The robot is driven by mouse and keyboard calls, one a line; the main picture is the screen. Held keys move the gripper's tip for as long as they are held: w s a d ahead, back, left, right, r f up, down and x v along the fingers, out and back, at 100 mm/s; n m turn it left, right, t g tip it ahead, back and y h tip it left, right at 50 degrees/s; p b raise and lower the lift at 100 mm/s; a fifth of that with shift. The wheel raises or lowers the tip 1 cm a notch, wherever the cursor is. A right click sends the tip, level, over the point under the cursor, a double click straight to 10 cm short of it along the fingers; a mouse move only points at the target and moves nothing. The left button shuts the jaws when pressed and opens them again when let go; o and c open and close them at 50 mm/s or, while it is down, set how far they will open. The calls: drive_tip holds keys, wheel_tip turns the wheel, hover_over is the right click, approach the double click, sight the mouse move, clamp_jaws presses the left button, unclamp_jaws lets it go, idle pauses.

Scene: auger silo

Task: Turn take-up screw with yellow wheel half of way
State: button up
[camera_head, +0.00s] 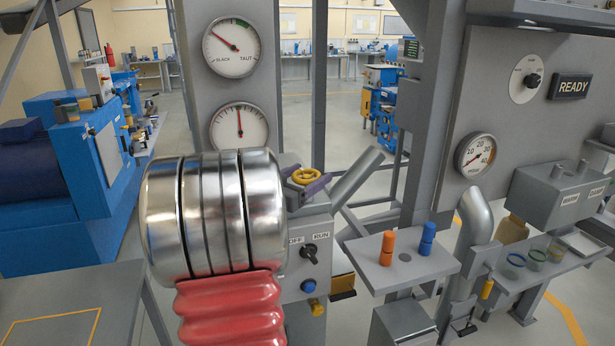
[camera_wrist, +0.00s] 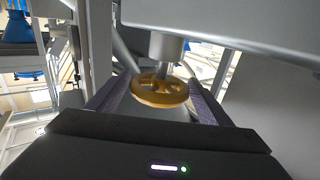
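The yellow wheel (camera_head: 306,176) of the take-up screw sits on top of a grey unit, just right of the big metal cylinder of my arm. In the wrist view the yellow wheel (camera_wrist: 160,91) lies between the purple fingers of my gripper (camera_wrist: 160,88).
A second dial (camera_head: 239,127) below has its needle nearly straight up. An OFF/RUN knob (camera_head: 309,252) and a blue button (camera_head: 308,285) are below the wheel. A shelf (camera_head: 405,267) with orange and blue pegs stands to the right. A READY sign (camera_head: 571,87) is at the upper right.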

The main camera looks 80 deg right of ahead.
drive_tip(key=c, duration=0.8)
drive_tip(key=shift+o, duration=0.2)
drive_tip(key=shift+n+t+h, duration=0.5)
drive_tip(key=shift+n+t, duration=0.3)
drive_tip(key=shift+t, duration=0.4)
